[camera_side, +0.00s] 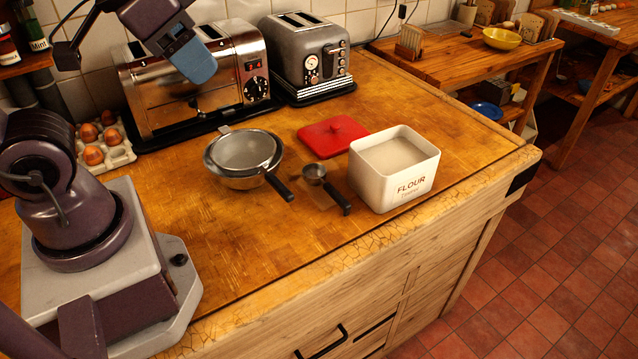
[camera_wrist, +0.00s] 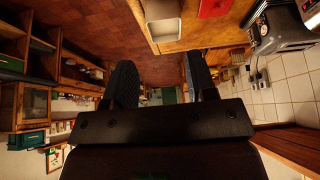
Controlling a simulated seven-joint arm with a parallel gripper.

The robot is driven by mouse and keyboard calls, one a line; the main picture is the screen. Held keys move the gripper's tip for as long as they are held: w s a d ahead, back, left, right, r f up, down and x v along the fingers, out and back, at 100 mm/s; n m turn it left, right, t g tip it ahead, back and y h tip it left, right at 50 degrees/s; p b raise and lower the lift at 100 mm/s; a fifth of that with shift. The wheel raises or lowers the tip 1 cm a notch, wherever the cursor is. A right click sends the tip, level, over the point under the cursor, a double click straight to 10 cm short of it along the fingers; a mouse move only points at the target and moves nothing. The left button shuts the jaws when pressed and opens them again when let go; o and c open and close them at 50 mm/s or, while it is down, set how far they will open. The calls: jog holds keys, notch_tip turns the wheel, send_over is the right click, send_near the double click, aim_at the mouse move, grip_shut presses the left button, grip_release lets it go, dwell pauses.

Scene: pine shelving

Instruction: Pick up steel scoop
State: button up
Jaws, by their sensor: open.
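The steel scoop (camera_side: 315,172) lies on the wooden worktop in the side view, its black handle pointing down and right. It is just left of the white flour tin (camera_side: 392,172), with a small gap, and right of a sieve (camera_side: 243,150) resting in a steel bowl. My gripper (camera_side: 195,64) is high at the top left, in front of the chrome toaster and well away from the scoop. In the wrist view my gripper (camera_wrist: 160,88) has its two fingers apart with nothing between them. The scoop cannot be made out there; the flour tin (camera_wrist: 163,22) shows at the top.
A red lid (camera_side: 332,134) lies behind the scoop. A chrome toaster (camera_side: 190,85) and a grey toaster (camera_side: 310,60) stand along the tiled wall. An egg carton (camera_side: 105,145) is at the left. The worktop in front of the bowl and scoop is clear up to its edge.

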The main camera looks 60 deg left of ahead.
jog(key=shift+c, duration=0.4)
dwell(0.3)
jog(key=m+g, duration=0.6)
jog(key=m, duration=1.2)
send_over(334, 190)
jog(key=f, duration=2.9)
jog(key=shift+d, duration=0.35)
jog(key=shift+a+f, duration=0.2)
jog(key=shift+f, duration=1.25)
jog(key=shift+a+f, duration=0.15)
jog(key=shift+f, duration=1.25)
grip_shut()
